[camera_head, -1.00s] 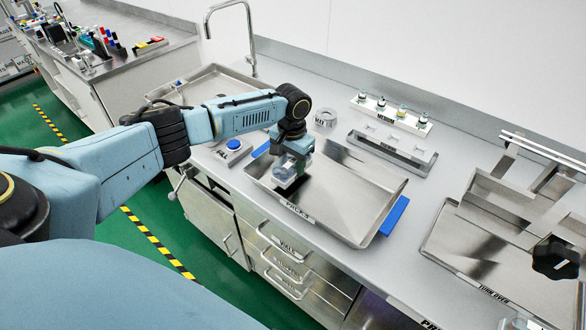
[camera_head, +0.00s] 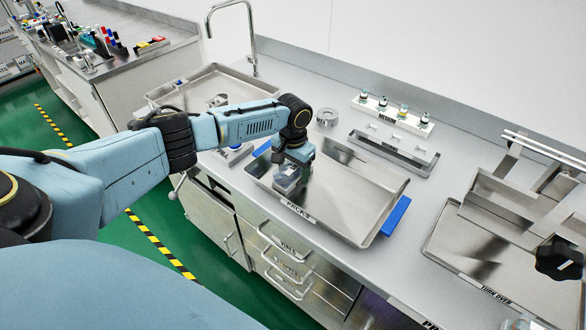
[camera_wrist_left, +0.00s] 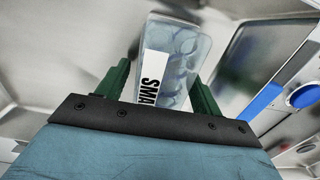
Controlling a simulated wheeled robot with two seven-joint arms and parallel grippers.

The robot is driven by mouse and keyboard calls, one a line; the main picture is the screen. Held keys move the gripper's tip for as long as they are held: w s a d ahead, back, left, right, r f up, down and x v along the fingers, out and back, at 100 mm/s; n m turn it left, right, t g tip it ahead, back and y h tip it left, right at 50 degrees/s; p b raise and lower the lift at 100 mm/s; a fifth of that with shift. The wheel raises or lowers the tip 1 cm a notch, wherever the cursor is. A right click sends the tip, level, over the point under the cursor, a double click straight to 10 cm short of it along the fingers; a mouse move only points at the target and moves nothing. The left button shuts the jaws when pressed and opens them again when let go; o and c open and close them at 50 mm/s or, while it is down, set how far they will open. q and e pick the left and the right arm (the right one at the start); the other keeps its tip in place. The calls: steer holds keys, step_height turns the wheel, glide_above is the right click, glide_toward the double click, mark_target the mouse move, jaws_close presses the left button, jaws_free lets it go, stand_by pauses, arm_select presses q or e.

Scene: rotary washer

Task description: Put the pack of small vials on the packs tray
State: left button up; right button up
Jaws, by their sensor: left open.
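The pack of small vials (camera_head: 286,180) is a clear plastic box at the left end of the packs tray (camera_head: 345,195), a shallow steel tray with blue handles. My left gripper (camera_head: 293,163) is over it, pointing down. In the left wrist view the pack (camera_wrist_left: 172,65), with a white label reading "SMA", lies between the green fingers of my left gripper (camera_wrist_left: 161,88). The jaws are open around it, and the pack sits on the tray floor. My right gripper is not in view.
A rack with several small bottles (camera_head: 393,113) and a metal holder (camera_head: 392,153) stand behind the tray. The "turn over" tray (camera_head: 460,255) with a metal frame and black knob is at the right. The right part of the packs tray is clear.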

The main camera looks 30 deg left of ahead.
mark_target(293, 164)
arm_select(q)
step_height(293, 164, up, 13)
steer(key=p, duration=0.1)
steer(key=shift+f, duration=0.15)
steer(key=shift+s, duration=0.1)
stand_by(0.7)
